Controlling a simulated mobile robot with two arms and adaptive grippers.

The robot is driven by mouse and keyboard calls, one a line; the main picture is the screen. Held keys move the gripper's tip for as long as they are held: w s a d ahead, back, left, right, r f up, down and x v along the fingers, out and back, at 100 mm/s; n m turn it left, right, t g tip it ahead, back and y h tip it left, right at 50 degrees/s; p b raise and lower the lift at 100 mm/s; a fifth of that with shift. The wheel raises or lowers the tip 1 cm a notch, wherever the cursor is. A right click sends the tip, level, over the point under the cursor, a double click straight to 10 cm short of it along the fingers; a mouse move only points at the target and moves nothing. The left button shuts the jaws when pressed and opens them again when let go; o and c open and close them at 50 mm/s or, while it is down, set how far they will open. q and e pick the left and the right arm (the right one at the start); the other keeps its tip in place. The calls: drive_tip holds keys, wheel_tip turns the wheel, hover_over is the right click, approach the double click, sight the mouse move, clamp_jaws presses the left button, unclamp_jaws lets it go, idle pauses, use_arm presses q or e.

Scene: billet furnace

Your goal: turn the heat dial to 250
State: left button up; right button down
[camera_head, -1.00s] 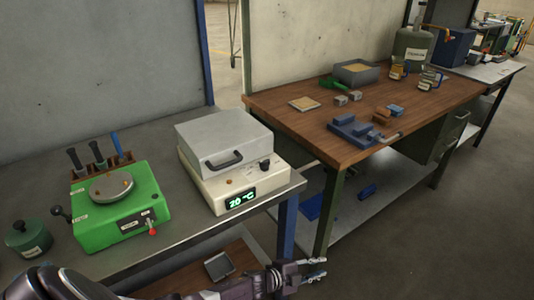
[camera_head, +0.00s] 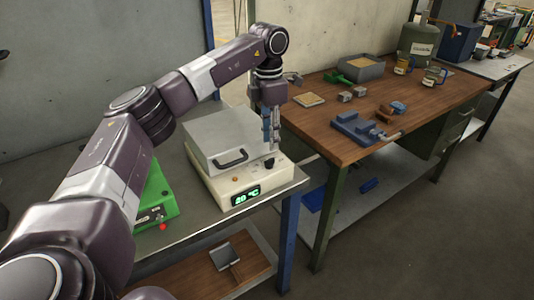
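The billet furnace (camera_head: 216,140) is a cream box with a grey lid and a dark front handle, standing on the grey bench. Its green display (camera_head: 246,196) shows a low two-digit °C reading, too small to read surely. The dark heat dial (camera_head: 269,163) sits on the right of the front panel. My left gripper (camera_head: 271,147) points down just above the dial, its fingers close together; I cannot tell whether they touch it or how far they are parted. My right gripper is not in view.
My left arm crosses over the green machine (camera_head: 157,200) and hides much of it. To the right stands a wooden table (camera_head: 310,122) with a blue vise (camera_head: 357,130), small blocks and a grey bin (camera_head: 360,69). A blue bench leg (camera_head: 287,240) stands below the furnace's right side.

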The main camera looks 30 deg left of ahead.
sight(267, 160)
use_arm(q)
drive_tip(key=shift+s+a+r, duration=0.15)
drive_tip(key=shift+a+r, duration=0.05)
drive_tip(key=shift+a, duration=0.25)
wheel_tip(267, 160, down, 6)
drive_tip(key=shift+f+p, duration=0.1)
drive_tip(key=shift+p, duration=0.7)
drive_tip(key=shift+f, duration=0.65)
clamp_jaws()
